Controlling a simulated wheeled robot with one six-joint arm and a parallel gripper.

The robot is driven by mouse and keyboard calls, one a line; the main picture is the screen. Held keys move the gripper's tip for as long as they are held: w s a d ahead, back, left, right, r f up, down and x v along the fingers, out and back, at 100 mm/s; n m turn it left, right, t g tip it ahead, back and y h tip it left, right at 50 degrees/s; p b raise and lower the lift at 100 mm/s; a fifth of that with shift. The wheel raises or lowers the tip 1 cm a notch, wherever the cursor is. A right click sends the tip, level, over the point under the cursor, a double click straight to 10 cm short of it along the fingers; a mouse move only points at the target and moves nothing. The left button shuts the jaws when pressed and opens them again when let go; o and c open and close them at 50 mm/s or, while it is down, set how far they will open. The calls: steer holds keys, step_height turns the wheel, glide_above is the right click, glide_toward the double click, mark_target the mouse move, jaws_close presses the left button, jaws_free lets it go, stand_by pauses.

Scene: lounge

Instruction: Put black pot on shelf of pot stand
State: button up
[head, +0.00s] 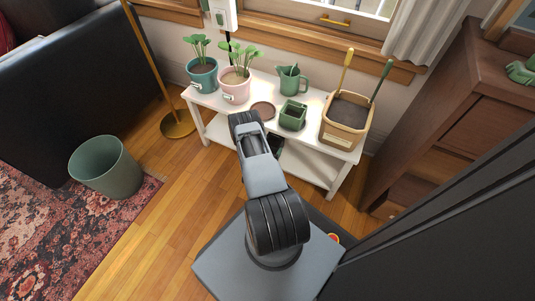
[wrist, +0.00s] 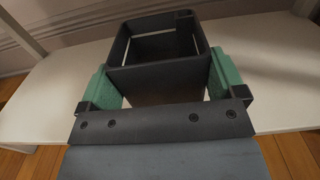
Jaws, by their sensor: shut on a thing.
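The black pot (wrist: 158,82) is square and open at the top, and shows in the wrist view between the two green finger pads. My gripper (wrist: 165,74) is shut on its sides. The pot is over the white lower shelf (wrist: 48,95) of the pot stand; I cannot tell whether its base touches the shelf. In the head view the pot stand (head: 213,103) is a low white bench. There my arm reaches to its front edge, and the dark pot (head: 276,142) shows only partly below the top.
On the stand's top are a teal pot (head: 203,79) and a pink pot (head: 235,91) with plants, a saucer (head: 263,110), a green square pot (head: 292,117), a watering can (head: 293,82) and a tan planter (head: 344,132) with tools. A green bin (head: 108,172) stands left.

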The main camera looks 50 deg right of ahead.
mark_target(274, 144)
steer(key=shift+w+d+f+b, duration=0.3)
steer(key=shift+f+b, duration=0.2)
steer(key=shift+f, duration=0.1)
steer(key=shift+w+d+f+b, duration=0.1)
steer(key=shift+w+f+b, duration=0.05)
steer(key=shift+f+b, duration=1.2)
steer(key=shift+f, duration=0.3)
steer(key=o, duration=0.7)
